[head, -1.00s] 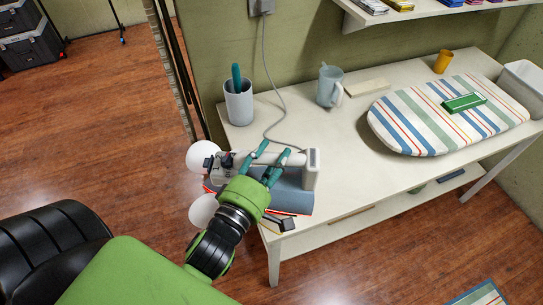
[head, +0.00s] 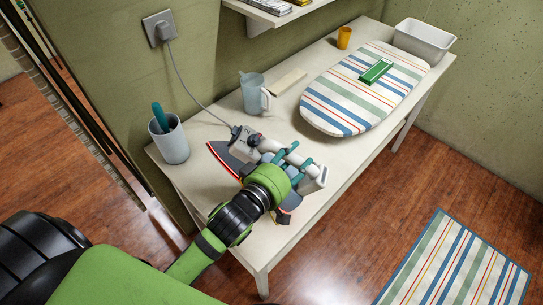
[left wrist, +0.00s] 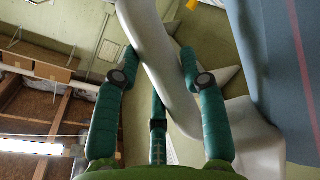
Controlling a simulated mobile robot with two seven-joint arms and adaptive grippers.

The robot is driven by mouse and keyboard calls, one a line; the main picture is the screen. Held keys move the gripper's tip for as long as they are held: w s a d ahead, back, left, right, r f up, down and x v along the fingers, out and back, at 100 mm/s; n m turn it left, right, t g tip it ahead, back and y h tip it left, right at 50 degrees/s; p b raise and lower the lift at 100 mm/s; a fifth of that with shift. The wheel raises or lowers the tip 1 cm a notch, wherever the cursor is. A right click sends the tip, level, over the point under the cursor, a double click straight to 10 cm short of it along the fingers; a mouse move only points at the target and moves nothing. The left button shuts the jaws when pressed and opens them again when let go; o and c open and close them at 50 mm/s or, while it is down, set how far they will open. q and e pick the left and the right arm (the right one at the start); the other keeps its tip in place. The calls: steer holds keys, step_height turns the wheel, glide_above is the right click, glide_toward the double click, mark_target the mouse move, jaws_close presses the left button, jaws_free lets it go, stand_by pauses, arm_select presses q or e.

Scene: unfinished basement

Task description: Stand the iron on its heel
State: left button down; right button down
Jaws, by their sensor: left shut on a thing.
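The iron (head: 244,149) is at the near left part of the white table, with a pale handle, a grey body and a red edge line. Its pointed end is toward the left and its blunt pale heel toward the right. It is not upright on its heel. My left gripper (head: 290,160) is shut around its handle; its palm hides much of the body. In the left wrist view the teal fingers lie on both sides of the pale handle (left wrist: 160,75). I cannot tell whether the iron touches the table. My right gripper is out of view.
A cord runs from the iron to the wall outlet (head: 159,28). Clear table lies between.

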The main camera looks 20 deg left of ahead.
arm_select(q)
steer(key=w+m, duration=0.1)
steer(key=m, duration=0.1)
steer(key=w+d+f+m+g, duration=0.1)
steer(key=m, duration=0.1)
steer(key=w+d+m+p, duration=0.1)
steer(key=m, duration=0.1)
steer(key=shift+w+f+g+h, duration=0.15)
steer(key=shift+w+g+h, duration=0.15)
steer(key=w+a+f+m+h+b, duration=0.1)
steer(key=w+f+m+b, duration=0.4)
steer(key=f+m, duration=0.2)
step_height(320, 180, down, 3)
steer(key=shift+a+r+m+g, duration=0.2)
steer(key=shift+m+g, duration=0.1)
steer(key=shift+g, duration=0.1)
steer(key=shift+w, duration=0.1)
steer(key=shift+f+b, duration=0.35)
steer(key=shift+f, duration=0.05)
stand_by(0.5)
